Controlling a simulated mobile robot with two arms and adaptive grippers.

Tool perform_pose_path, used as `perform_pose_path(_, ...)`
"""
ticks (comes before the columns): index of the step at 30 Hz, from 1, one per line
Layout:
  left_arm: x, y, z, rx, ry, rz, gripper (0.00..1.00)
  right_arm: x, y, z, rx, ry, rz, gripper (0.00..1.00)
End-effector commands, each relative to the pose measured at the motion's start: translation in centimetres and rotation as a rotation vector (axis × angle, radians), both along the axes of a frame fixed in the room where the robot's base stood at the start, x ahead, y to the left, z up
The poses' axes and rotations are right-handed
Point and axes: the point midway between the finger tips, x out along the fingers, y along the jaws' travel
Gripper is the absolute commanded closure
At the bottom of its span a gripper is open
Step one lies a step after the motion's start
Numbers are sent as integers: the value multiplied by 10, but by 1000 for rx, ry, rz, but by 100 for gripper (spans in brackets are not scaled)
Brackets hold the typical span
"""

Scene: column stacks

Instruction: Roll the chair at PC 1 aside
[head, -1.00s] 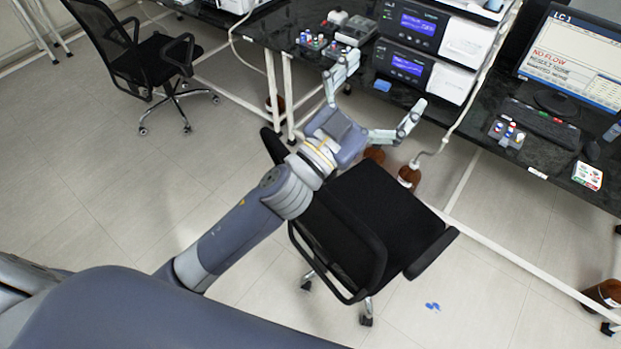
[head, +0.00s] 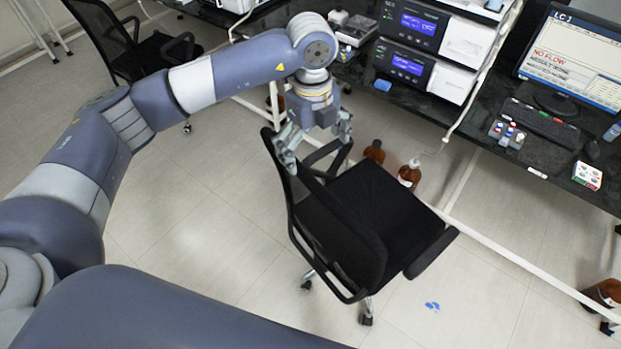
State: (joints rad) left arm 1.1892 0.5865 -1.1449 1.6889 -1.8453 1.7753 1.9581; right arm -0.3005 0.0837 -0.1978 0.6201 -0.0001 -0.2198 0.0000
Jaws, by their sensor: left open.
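A black office chair (head: 375,215) on casters stands in front of the bench, below the instrument stack and left of the monitor. Its mesh backrest faces me and its seat points toward the bench. My left gripper (head: 315,142) is open and points down at the top left corner of the backrest. Its fingers are spread on either side of the upper back and armrest area; I cannot tell whether they touch it. My right gripper is not in view. A monitor (head: 572,62) reading "NO FLOW" stands on the bench at the right; no PC 1 label is legible.
A second black chair (head: 150,55) stands at the upper left, partly behind my arm. Brown bottles (head: 409,175) stand on the floor under the bench, and another (head: 605,293) is at the lower right. Floor to the chair's left is clear.

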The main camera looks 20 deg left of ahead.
Motion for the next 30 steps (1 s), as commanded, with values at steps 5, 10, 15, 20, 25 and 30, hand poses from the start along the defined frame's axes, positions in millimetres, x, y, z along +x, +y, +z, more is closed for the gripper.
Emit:
perform_pose_path(5,3,11,-5,43,-3,26,0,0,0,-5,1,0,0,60)
perform_pose_path(10,2,11,-29,40,-2,25,0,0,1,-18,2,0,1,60)
perform_pose_path(15,2,11,-67,39,0,24,0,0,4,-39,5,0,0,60)
perform_pose_path(20,2,10,-102,37,-2,23,0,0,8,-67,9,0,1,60)
perform_pose_path(25,2,10,-125,36,-4,22,0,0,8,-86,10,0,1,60)
perform_pose_path(30,2,9,-131,36,-4,22,0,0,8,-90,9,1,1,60)
